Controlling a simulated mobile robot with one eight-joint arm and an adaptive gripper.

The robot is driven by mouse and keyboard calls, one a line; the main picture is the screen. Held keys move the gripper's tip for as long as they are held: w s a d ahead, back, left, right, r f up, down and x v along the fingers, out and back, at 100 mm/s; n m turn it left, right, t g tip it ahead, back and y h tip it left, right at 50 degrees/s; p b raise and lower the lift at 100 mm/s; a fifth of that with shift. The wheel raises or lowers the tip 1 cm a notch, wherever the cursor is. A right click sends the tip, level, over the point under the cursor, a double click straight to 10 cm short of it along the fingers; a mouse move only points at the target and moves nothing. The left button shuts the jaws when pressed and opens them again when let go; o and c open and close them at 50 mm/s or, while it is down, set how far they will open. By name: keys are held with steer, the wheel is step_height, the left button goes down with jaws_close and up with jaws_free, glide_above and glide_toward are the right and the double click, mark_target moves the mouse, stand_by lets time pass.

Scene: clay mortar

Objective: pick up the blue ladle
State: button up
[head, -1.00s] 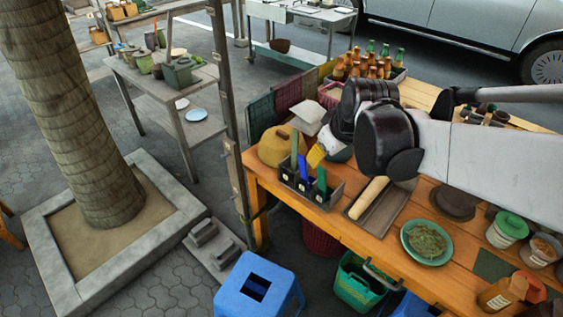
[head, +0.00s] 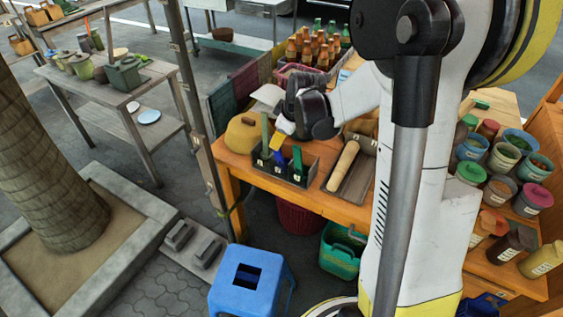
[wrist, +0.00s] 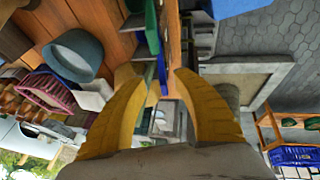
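A dark holder (head: 300,180) stands at the front left of the orange table with upright handles in it. One handle is blue (head: 280,158), apparently the blue ladle; its lower part is hidden in the holder. A green handle (head: 297,160) stands to its right and an olive one (head: 265,132) to its left. My gripper (head: 276,142), with yellow fingers, is at the handle tops. In the wrist view my gripper (wrist: 155,75) is open, with a green strip (wrist: 150,73) and a blue strip (wrist: 163,72) between its fingers. I cannot tell whether either finger touches them.
A yellow-brown lidded pot (head: 243,133) is left of the holder, and a tray (head: 352,180) with a rolling pin (head: 343,165) is to its right. Bottles (head: 312,45) stand behind. A blue stool (head: 250,283) is below in front, and a wooden post (head: 200,120) is at the left.

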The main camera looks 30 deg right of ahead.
steer(key=b+x, duration=0.1)
steer(key=x, duration=0.3)
steer(key=shift+a+f+b, duration=0.2)
steer(key=shift+f+b, duration=0.1)
steer(key=shift+b, duration=0.05)
steer(key=shift+r, duration=0.1)
jaws_close()
steer(key=shift+r, duration=0.1)
